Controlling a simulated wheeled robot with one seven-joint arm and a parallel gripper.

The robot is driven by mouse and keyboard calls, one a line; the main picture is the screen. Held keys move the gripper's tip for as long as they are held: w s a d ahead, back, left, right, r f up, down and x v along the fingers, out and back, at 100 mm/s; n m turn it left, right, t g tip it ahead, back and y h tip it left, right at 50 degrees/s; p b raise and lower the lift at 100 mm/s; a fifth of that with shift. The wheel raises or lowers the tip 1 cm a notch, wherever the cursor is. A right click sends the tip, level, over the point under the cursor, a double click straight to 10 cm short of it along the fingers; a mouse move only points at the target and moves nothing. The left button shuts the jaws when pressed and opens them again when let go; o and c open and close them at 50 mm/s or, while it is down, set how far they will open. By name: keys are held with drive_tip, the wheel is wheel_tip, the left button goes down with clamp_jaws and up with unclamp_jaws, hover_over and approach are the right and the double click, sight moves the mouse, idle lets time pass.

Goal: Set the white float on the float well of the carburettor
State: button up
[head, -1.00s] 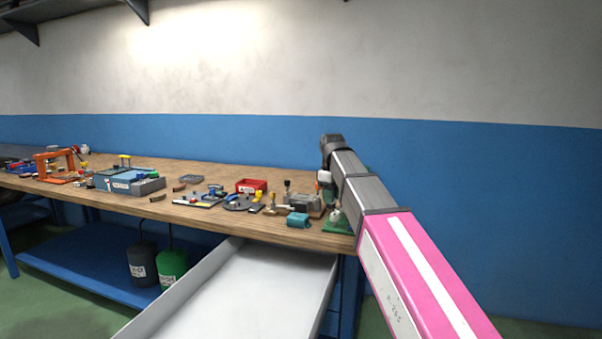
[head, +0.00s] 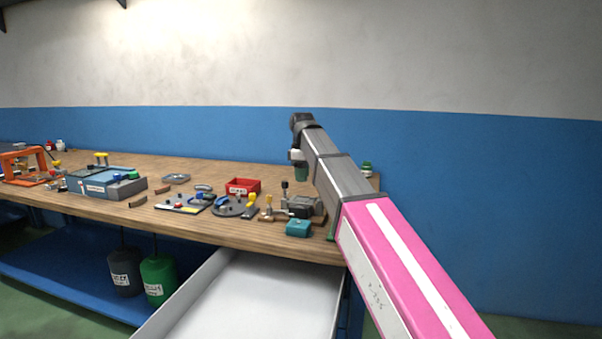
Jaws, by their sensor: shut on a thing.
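My gripper (head: 301,173) points down from the end of my arm, above the right part of the workbench. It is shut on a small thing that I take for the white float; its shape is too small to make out. I see no other white float on the bench. A grey metal body with brass parts (head: 303,206), which looks like the carburettor, sits on the bench below my gripper, with a gap between them. Its float well cannot be told apart at this size.
A teal block (head: 299,228) lies in front of the grey body. A red bin (head: 242,186), a round dark fixture (head: 229,206) and a blue-grey box (head: 107,183) stand to the left. An open white drawer (head: 244,295) juts out below the bench edge. A green-capped item (head: 367,168) stands behind my arm.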

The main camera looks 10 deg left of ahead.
sight(302, 199)
drive_tip(key=shift+f, duration=2.95)
drive_tip(key=shift+f, duration=0.4)
drive_tip(key=o, duration=1.4)
drive_tip(key=shift+c, duration=0.2)
drive_tip(key=shift+r, duration=0.15)
drive_tip(key=shift+r, duration=3.4)
drive_tip(key=shift+d, duration=0.1)
